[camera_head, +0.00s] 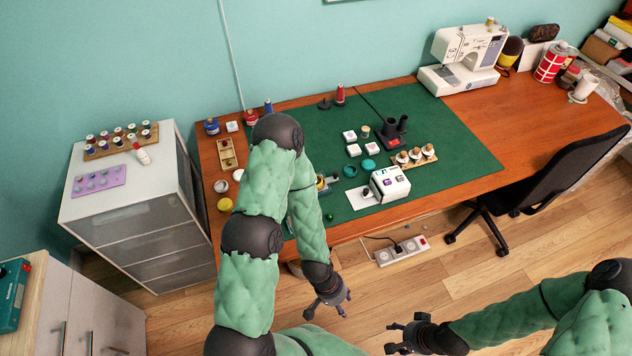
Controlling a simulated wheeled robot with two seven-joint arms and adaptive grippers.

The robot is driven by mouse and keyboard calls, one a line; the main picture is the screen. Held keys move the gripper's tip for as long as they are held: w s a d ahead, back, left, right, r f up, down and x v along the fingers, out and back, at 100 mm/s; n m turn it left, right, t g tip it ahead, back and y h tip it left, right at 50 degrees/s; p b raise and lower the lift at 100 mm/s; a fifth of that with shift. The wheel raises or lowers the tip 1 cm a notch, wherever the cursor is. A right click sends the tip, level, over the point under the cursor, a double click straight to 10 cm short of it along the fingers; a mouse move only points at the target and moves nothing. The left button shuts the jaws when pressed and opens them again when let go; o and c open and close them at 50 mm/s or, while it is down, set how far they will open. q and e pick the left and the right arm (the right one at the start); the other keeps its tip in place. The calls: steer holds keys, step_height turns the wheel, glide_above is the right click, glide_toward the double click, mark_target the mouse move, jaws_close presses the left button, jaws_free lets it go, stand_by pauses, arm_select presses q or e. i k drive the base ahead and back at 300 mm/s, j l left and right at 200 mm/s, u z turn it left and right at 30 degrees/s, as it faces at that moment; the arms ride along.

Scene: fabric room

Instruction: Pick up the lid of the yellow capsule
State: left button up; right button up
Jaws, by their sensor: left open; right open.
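A small round yellow piece (225,204) lies on the left front edge of the wooden desk, beside my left arm; it may be the yellow capsule or its lid, too small to tell. My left gripper (328,304) is open and empty, hanging over the floor in front of the desk, to the right of and below the yellow piece. My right gripper (402,334) is open and empty, over the floor at the lower right, well away from the desk. My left arm hides part of the desk's left side.
A green mat (330,130) covers the desk's middle. A white box device (390,184), teal round pieces (368,164) and a wooden holder (414,160) stand on it. A sewing machine (466,58) is at the back right. A drawer cabinet (140,200) stands left; a chair (560,170) is at the right.

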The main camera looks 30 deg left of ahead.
mark_target(224, 204)
steer(key=u, duration=1.95)
